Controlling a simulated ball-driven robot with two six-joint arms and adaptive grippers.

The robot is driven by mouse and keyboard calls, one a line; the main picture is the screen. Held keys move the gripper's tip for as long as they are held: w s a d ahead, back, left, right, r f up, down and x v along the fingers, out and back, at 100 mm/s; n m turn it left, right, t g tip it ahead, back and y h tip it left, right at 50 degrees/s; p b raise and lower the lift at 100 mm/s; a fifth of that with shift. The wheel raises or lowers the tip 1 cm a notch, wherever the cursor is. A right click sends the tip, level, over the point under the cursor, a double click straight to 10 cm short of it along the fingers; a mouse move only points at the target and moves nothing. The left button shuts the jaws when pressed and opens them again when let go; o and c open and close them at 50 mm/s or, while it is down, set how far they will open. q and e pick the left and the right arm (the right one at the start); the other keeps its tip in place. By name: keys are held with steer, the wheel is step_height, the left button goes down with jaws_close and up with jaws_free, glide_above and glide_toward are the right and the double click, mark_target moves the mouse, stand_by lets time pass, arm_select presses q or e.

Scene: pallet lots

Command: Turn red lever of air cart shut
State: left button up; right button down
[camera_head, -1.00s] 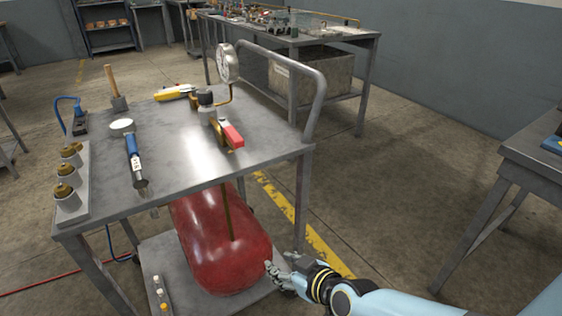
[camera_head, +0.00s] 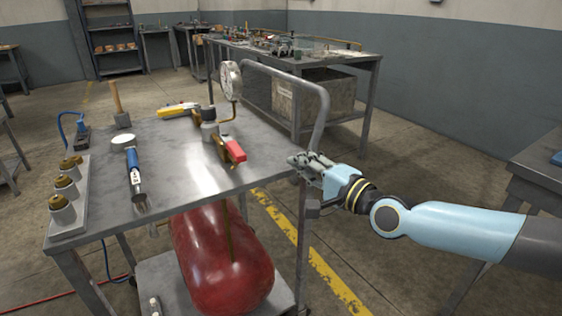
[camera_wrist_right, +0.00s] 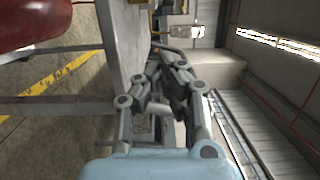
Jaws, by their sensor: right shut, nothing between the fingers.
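The red lever (camera_head: 235,150) sits on a brass valve (camera_head: 219,144) on the grey top of the air cart (camera_head: 185,172), right of the middle. A round gauge (camera_head: 230,80) rises behind it on a bent pipe. My right gripper (camera_head: 302,161) is shut and empty near the cart's right edge, to the right of the lever and apart from it. Its fingers also show in the right wrist view (camera_wrist_right: 164,68), pointing along the cart. The lever cannot be made out in that view. My left gripper is not in view.
The cart's tube handle (camera_head: 322,105) stands just behind my right gripper. A blue-handled tool (camera_head: 133,165), a mallet (camera_head: 118,108), a yellow tool (camera_head: 178,110) and a block with brass fittings (camera_head: 68,205) lie on the cart. A red tank (camera_head: 215,265) is below.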

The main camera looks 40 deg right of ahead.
mark_target(232, 148)
steer(key=w, duration=0.3)
steer(key=w+b, duration=0.1)
steer(key=w, duration=0.2)
steer(key=w+b, duration=0.1)
steer(key=w, duration=0.1)
steer(key=shift+w+d+f, duration=0.1)
steer(key=shift+w+d, duration=0.15)
steer(key=shift+w, duration=0.15)
steer(key=a, duration=0.1)
steer(key=w+a+p, duration=0.1)
steer(key=a, duration=0.1)
steer(key=shift+a+r, duration=0.1)
steer(key=shift+r, duration=0.1)
steer(key=shift+w+a+f, duration=0.15)
steer(key=shift+w+a, duration=0.05)
steer(key=shift+a, duration=0.15)
